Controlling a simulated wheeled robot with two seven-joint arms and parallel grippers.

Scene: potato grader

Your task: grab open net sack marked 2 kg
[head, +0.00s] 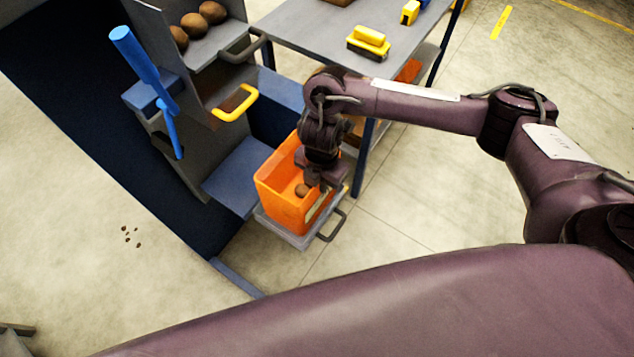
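I cannot make out a net sack or a 2 kg mark in the head view. My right gripper (316,187) points down into an orange crate (270,196) from above. A brown potato (302,190) lies in the crate close beside the fingertips. The fingers are small and dark, so whether they are open or shut, or touch the potato, is unclear. My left gripper is out of the picture.
The crate stands on a grey tray with a handle (333,226). A grader with a blue lever (150,70), a yellow handle (236,104) and several potatoes stands left. A grey table (310,32) holds a yellow brush (368,45).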

